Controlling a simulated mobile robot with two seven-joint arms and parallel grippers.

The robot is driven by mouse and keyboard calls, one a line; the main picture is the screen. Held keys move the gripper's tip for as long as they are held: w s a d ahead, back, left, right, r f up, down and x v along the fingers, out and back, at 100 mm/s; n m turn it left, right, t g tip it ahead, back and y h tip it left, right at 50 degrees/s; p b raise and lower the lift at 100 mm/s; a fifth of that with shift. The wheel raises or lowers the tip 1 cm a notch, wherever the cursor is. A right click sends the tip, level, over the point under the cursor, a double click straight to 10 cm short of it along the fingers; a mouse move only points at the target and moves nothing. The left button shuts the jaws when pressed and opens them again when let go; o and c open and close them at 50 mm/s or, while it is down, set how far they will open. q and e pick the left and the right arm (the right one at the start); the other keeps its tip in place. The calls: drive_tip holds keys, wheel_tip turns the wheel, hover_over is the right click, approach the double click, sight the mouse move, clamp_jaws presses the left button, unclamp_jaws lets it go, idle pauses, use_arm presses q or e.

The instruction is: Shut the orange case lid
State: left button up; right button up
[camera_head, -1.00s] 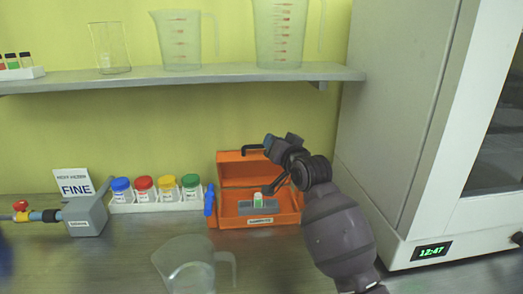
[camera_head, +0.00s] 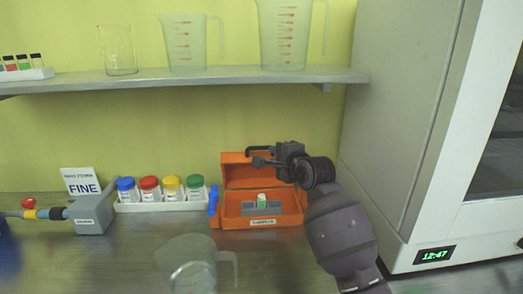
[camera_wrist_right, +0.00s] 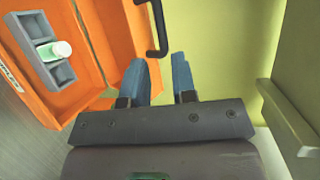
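The orange case (camera_head: 290,222) stands on the bench against the back wall. Its lid (camera_head: 234,173) is open, tilted up and back, with a black handle (camera_head: 250,151) at its top edge. The handle also shows in the right wrist view (camera_wrist_right: 163,30). A grey insert (camera_head: 250,210) inside holds a vial with a pale cap (camera_head: 262,197). My right gripper (camera_head: 262,157) is at the lid's upper edge, close to the handle. I cannot make out my left gripper.
A white rack (camera_head: 165,204) of jars with coloured caps and a blue object (camera_head: 213,200) stand left of the case. A clear jug (camera_head: 190,268) stands in front. A large cabinet (camera_head: 395,130) is at right, a shelf (camera_head: 230,77) above. A blurred blue shape (camera_head: 6,245) shows at the left edge.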

sight(261, 149)
drive_tip(key=b+x, duration=0.1)
drive_tip(key=x, duration=0.8)
drive_tip(key=shift+c, duration=0.3)
clamp_jaws()
